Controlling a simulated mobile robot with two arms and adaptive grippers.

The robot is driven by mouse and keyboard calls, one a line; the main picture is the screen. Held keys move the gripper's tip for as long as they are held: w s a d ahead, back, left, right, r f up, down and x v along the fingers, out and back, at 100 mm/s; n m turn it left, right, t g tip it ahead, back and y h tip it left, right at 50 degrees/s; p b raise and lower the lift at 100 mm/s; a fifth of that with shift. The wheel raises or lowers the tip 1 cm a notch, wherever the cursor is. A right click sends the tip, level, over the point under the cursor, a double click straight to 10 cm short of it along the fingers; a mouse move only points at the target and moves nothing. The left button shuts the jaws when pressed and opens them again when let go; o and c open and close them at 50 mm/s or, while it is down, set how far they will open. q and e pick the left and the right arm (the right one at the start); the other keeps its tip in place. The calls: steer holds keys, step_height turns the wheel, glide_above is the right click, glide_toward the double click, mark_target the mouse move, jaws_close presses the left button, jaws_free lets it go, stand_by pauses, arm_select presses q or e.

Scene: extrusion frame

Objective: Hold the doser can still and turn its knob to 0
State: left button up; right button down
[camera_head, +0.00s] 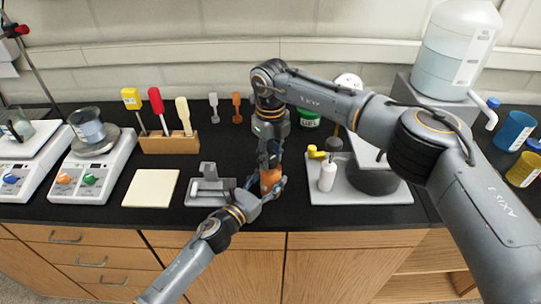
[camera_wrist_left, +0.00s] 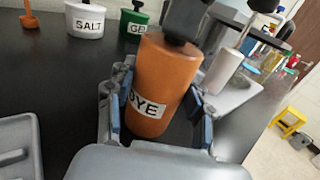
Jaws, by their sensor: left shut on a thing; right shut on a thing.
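The doser can is an orange cylinder (camera_head: 270,179) standing upright near the front edge of the black bench; in the left wrist view the can (camera_wrist_left: 160,88) bears a white DYE label. My left gripper (camera_head: 264,187) is shut around the can's body from the front left, with one finger on each side in the left wrist view (camera_wrist_left: 160,105). My right gripper (camera_head: 269,161) points straight down over the can and is shut on its top, where the knob sits. The knob's pointer and scale are hidden, so its setting cannot be read.
A grey tray (camera_head: 199,201) lies just left of the can. Behind stand a green can (camera_head: 309,118) and a wooden block (camera_head: 160,145) with several spatulas. Scales (camera_head: 93,170) stand at the left.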

steer(key=n, duration=0.5)
steer(key=shift+n, duration=0.3)
steer(key=n, duration=1)
steer(key=shift+d+n, duration=0.1)
steer(key=shift+n, duration=0.3)
steer(key=n, duration=0.5)
steer(key=shift+n, duration=0.4)
steer(key=shift+w, duration=0.1)
steer(key=c, duration=1)
jaws_free()
steer(key=shift+o, duration=0.2)
